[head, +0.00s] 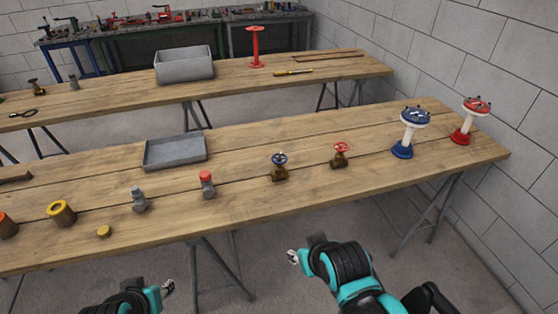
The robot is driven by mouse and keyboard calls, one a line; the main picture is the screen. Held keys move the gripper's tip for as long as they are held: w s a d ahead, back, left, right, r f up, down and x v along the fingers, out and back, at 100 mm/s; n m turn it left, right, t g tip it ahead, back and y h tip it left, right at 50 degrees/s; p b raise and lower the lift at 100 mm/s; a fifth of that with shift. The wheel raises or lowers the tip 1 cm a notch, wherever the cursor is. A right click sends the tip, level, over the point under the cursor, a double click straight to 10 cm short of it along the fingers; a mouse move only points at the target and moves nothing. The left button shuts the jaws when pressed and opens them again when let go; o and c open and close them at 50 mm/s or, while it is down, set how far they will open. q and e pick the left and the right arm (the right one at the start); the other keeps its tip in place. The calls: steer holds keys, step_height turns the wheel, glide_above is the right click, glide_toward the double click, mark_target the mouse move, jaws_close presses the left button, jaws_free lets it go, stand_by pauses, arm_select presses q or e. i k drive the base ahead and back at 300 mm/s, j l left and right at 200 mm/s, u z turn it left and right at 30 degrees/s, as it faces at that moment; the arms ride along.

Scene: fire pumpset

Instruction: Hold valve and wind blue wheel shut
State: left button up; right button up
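A brass valve (280,174) with a small blue wheel (279,159) on top stands upright on the near wooden table, right of the middle. My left gripper (167,288) is low in the picture, in front of the table and apart from everything. My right gripper (292,257) is also in front of the table, below the blue-wheeled valve and not touching it. Both grippers are small and partly hidden by my own wrists, so their opening is not clear.
The near table (330,190) also holds a red-wheeled brass valve (340,155), a red-capped grey fitting (207,184), a grey fitting (139,200), a grey tray (175,153), a blue-based stand (410,132) and a red-based stand (467,122). A second table (330,72) stands behind.

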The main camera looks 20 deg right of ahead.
mark_target(285, 158)
steer(key=l+u, duration=0.15)
steer(key=u, duration=0.55)
steer(key=l+u, duration=0.3)
steer(key=l, duration=0.2)
steer(key=k+l+u, duration=0.1)
steer(key=l+u, duration=0.2)
steer(key=l, duration=0.2)
steer(key=k+l+u, duration=0.15)
steer(key=l+u, duration=0.15)
steer(key=l, duration=0.2)
